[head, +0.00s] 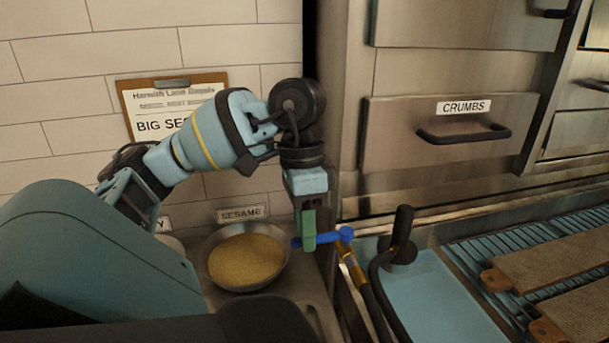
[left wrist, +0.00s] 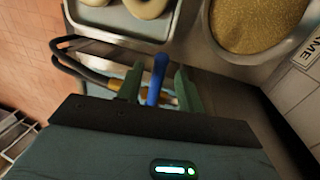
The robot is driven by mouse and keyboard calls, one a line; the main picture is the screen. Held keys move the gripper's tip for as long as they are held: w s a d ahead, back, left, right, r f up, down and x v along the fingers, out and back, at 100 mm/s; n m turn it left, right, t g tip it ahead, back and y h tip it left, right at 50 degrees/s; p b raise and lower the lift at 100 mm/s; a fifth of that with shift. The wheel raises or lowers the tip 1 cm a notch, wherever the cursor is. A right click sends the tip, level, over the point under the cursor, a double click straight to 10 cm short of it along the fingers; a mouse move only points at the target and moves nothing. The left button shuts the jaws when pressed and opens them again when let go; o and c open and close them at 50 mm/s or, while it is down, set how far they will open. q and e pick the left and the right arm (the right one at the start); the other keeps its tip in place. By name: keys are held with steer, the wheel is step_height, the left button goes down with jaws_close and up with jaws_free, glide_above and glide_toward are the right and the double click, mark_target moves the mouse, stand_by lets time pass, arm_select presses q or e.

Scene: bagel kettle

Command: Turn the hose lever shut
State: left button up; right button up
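The blue hose lever (head: 333,236) lies roughly level in the head view, joined at its right end to a brass hose fitting (head: 350,265). My left gripper (head: 308,246) reaches down over the lever's left part, its green fingers on either side of it. In the left wrist view the blue lever (left wrist: 157,80) stands between the two fingers of the left gripper (left wrist: 157,88), with a gap visible on each side, so the gripper is open around it. The brass fitting is partly hidden behind the fingers there. My right gripper is not in view.
A bowl of sesame (head: 245,262) stands close left of the gripper. A black hose (head: 375,290) and upright black handle (head: 403,225) are to the right. Beyond lie a rack (head: 480,255) with brown boards (head: 555,262). A crumbs drawer (head: 450,150) is behind.

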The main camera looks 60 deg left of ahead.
arm_select(q)
steer(key=shift+r, duration=0.1)
